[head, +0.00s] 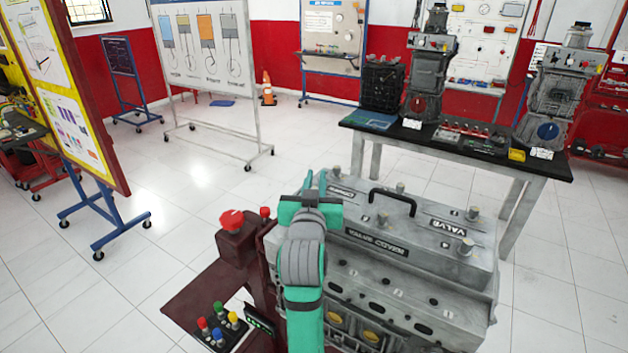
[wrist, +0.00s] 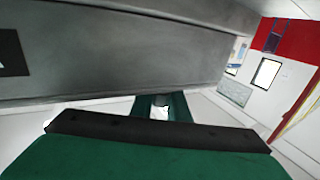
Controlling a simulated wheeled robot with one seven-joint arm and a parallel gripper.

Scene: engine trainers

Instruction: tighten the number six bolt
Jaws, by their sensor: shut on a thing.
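The grey valve cover (head: 400,232) sits on the engine block, with several upright bolts on top. Visible ones include bolts at the back left (head: 335,173), in the middle (head: 383,218), and at the front right (head: 467,246). I cannot read which is number six. My green gripper (head: 312,185) is at the cover's left end, where my arm hides the cover's corner. In the wrist view my gripper (wrist: 160,105) is shut, with a small pale piece, seemingly a bolt (wrist: 159,112), between its fingers. The cover's grey side (wrist: 120,60) fills the upper left there.
A black handle (head: 392,197) rises from the cover. A red emergency-stop button (head: 232,218) and a panel of coloured buttons (head: 217,327) stand left of the engine. A table (head: 450,150) with engine models is behind it. Open floor lies to the left.

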